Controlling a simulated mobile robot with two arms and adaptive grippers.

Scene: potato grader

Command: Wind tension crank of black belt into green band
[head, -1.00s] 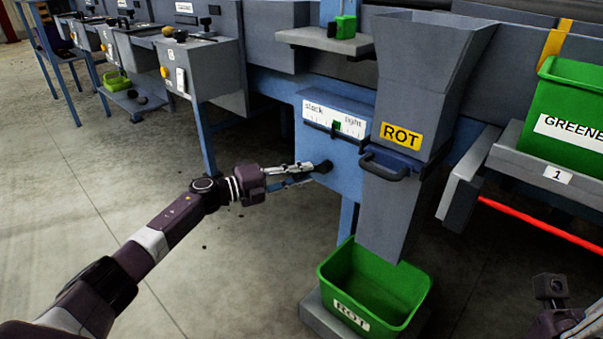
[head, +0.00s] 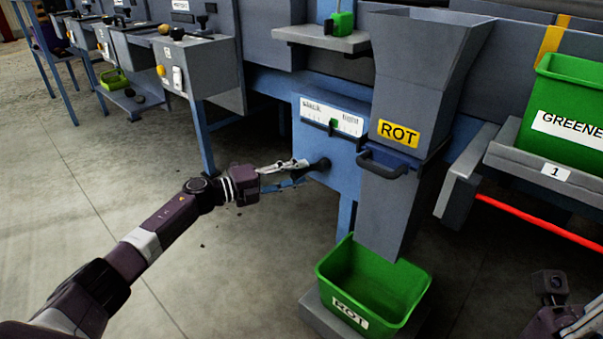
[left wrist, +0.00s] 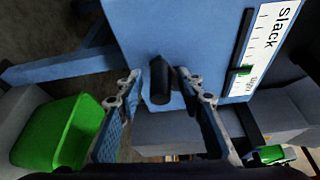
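The black crank (head: 320,164) sticks out of the lower front of the blue tension box (head: 342,178). Its black handle (left wrist: 159,82) points towards the camera in the left wrist view. My left gripper (head: 303,167) is at the crank. In the left wrist view its two fingers (left wrist: 158,88) are spread on either side of the handle, with gaps showing. My right gripper (head: 586,322) is only partly in view at the lower right.
The grey ROT chute (head: 412,90) with a dark handle (head: 384,168) stands just right of the box. A green ROT bin (head: 373,290) sits below it. A green crate (head: 566,107) stands on a shelf at right. Open floor lies to the left.

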